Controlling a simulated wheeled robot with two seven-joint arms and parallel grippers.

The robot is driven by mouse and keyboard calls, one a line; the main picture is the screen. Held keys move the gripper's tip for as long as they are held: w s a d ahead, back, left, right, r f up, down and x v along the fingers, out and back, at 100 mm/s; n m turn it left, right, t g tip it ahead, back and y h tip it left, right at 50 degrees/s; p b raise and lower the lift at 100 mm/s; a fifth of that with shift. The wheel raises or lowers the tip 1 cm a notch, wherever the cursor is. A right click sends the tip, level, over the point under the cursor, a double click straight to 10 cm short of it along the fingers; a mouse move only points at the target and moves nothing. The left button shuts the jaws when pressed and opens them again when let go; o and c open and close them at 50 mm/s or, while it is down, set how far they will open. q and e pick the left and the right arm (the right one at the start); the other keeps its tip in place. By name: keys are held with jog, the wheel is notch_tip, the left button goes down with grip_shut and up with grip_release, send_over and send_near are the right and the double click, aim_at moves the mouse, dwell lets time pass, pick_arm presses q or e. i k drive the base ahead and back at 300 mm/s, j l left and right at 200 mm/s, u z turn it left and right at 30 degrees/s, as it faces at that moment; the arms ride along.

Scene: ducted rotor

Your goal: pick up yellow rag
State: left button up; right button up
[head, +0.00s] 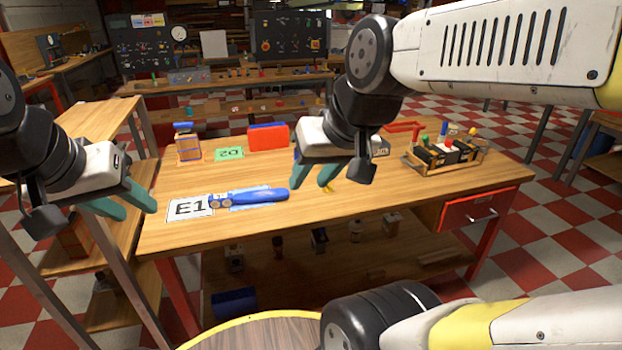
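A small yellow patch (328,188), which may be the edge of the yellow rag, shows on the wooden workbench (340,220) just below my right gripper (309,183). Most of whatever it belongs to is hidden behind that gripper. My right gripper is above the middle of the bench, with its two green fingers apart and nothing seen between them. My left gripper (138,211) is at the bench's left edge. Its green fingers are apart and empty.
A blue tool (250,195) lies by the E1 card (190,207). A red-and-blue box (268,136), a green D2 card (229,153) and a wooden block with blue parts (188,143) stand behind. A loaded wooden tray (445,153) is at right. The front middle is clear.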

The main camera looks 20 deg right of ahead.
aim_at(329, 189)
jog(key=i+l, duration=0.8)
jog(key=i+l+z, duration=0.05)
